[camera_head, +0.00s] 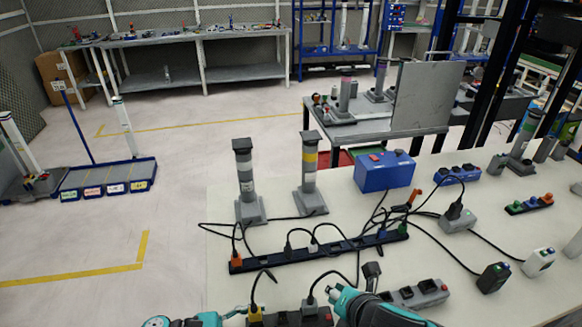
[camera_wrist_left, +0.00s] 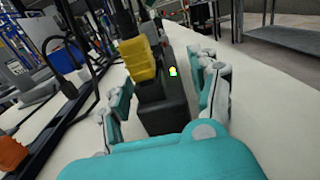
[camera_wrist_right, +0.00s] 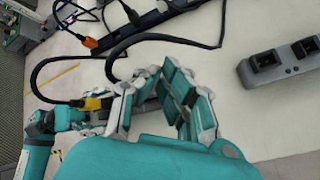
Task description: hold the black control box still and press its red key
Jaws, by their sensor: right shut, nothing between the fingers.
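A black box (camera_head: 284,320) with a yellow plug (camera_head: 256,313) and a dark plug (camera_head: 309,306) on it sits at the bottom edge of the head view. In the left wrist view the black box (camera_wrist_left: 164,108) stands between the fingers of my left gripper (camera_wrist_left: 165,90), with gaps on both sides; a small bright light shows on it. My left gripper (camera_head: 190,320) is open around it. My right gripper (camera_head: 333,291) is shut and empty, above and beside the box's right end; its fingertips (camera_wrist_right: 160,73) meet in the right wrist view.
A black power strip (camera_head: 320,248) with several plugs and loose cables lies behind. A grey socket block (camera_head: 415,294) is right of my right gripper. Two grey posts (camera_head: 247,180) (camera_head: 309,175), a blue box (camera_head: 384,171) and a black switch box (camera_head: 494,278) stand farther off.

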